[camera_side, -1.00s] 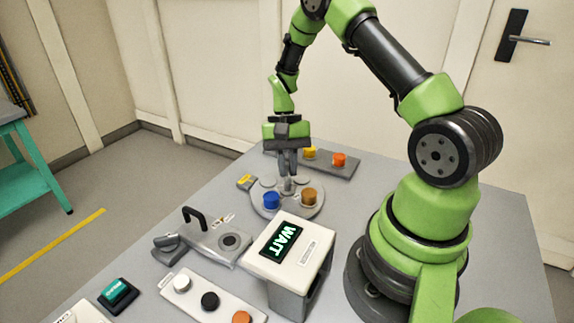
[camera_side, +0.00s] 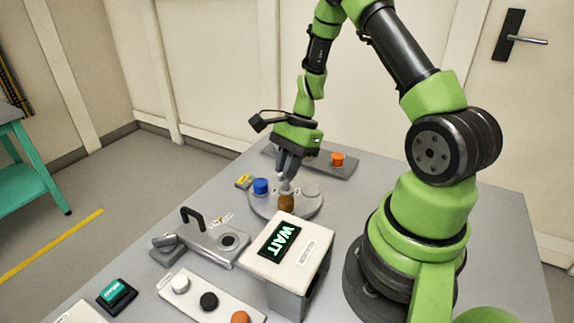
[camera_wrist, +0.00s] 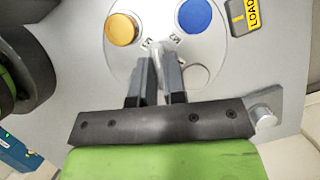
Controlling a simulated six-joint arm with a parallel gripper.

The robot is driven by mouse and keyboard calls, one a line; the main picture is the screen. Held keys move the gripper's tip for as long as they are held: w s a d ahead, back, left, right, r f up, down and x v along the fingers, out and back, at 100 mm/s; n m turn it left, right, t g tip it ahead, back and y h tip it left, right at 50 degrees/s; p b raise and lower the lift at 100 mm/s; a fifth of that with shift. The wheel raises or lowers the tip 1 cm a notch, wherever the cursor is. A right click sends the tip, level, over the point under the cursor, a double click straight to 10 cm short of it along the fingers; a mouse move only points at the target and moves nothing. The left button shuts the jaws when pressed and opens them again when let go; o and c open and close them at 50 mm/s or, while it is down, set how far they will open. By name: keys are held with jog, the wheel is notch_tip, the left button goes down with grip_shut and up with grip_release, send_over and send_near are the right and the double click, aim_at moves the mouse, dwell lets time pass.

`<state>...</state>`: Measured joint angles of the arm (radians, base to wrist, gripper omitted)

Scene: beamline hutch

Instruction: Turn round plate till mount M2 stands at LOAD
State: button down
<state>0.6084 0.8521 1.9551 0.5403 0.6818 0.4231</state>
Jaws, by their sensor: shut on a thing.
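The round grey plate (camera_side: 313,207) lies flat on the table and fills the top of the wrist view (camera_wrist: 108,60). A blue-capped mount (camera_side: 260,186) stands on its left, nearest the yellow LOAD tag (camera_side: 243,181). A gold-brown mount (camera_side: 286,203) stands at its front. An empty round seat (camera_side: 311,190) shows on its right. In the wrist view the blue cap (camera_wrist: 195,18) is beside the LOAD tag (camera_wrist: 250,15). The small marks by the seats are unreadable, so I cannot tell which is M2. My gripper (camera_side: 284,178) is shut on the plate's central handle (camera_wrist: 163,52).
The WAIT box (camera_side: 290,250) stands close in front of the plate. A clamp-like fixture with a black handle (camera_side: 192,217) is at front left. A rack with an orange cap (camera_side: 337,159) is behind. A strip of several caps (camera_side: 209,303) and a green-lit button (camera_side: 116,293) lie in front.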

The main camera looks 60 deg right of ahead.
jog(key=m+t, duration=0.1)
jog(key=m, duration=0.1)
jog(key=m+h, duration=0.1)
jog(key=m, duration=0.2)
jog(key=shift+s+m+t, duration=0.15)
jog(key=shift+m+t, duration=0.15)
jog(key=shift+t, duration=0.1)
dwell(0.3)
jog(key=c, duration=1.2)
grip_release()
jog(key=shift+r, duration=0.1)
jog(key=v, duration=0.9)
jog(key=shift+s+r, duration=0.2)
jog(key=shift+r, duration=0.15)
